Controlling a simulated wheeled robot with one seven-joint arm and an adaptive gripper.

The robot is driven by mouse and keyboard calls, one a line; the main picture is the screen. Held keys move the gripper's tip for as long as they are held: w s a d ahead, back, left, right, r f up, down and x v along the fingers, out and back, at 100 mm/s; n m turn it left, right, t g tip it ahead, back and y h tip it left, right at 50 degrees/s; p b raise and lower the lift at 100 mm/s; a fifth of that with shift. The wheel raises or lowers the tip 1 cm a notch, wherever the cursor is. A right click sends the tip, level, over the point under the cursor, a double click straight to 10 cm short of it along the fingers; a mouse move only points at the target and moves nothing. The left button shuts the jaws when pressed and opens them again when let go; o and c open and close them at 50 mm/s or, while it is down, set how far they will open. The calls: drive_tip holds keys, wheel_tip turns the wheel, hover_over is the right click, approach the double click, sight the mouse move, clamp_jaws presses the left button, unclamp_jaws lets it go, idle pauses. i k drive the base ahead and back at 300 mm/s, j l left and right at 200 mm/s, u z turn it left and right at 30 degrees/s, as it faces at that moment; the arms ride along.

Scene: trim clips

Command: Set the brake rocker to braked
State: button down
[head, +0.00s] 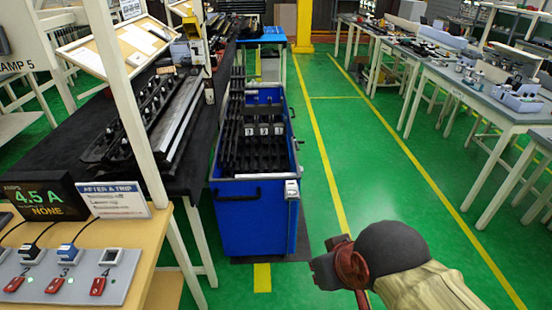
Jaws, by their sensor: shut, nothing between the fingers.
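A blue cart (250,212) stands on the green floor in the middle of the head view, with dark racks inside it. A small white fitting (291,189) sits on its near right corner; it may be the brake rocker, but it is too small to tell which way it is set. A black handle (236,194) is on the cart's near end. My gripper (324,270) is at the lower right, shut and empty, in front of and to the right of the cart, apart from it. The cart's wheels are hidden.
A wooden bench (165,240) at the lower left bears a grey panel (70,275) with red rockers and a black display reading 4.5 A. A dark workbench (190,170) stands left of the cart. Grey tables (480,105) line the right. The green aisle (370,160) between is clear.

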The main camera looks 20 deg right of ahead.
sight(292, 186)
drive_tip(key=i, duration=0.5)
drive_tip(key=i+l+u, duration=0.1)
drive_tip(key=i, duration=0.4)
